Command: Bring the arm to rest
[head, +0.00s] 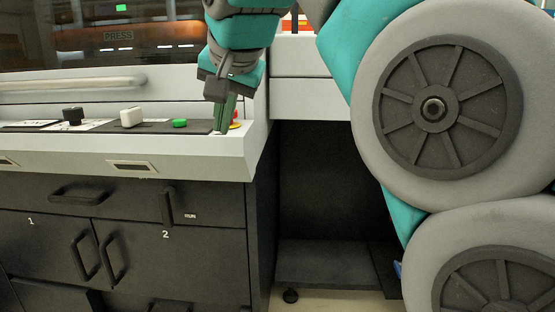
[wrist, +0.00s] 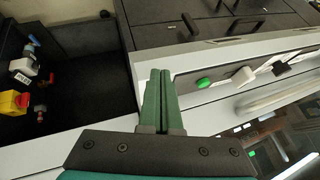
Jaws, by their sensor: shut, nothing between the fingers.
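My gripper (head: 222,130) hangs fingers down over the right end of the machine's control panel in the head view. Its two green fingers lie together with nothing between them; they also show shut in the wrist view (wrist: 160,72). Just behind the fingers, a red and yellow button (head: 235,121) is partly hidden by them in the head view. I cannot tell whether the fingertips touch the panel. The green button (head: 180,123) is to the left of the gripper, and it shows right of the fingers in the wrist view (wrist: 203,83).
The panel also bears a white switch (head: 131,117) and a black knob (head: 73,115). Dark cabinet doors (head: 140,259) with handles are below. A dark recess (head: 325,185) opens right of the machine. In the wrist view, a yellow and red item (wrist: 14,103) sits at the left.

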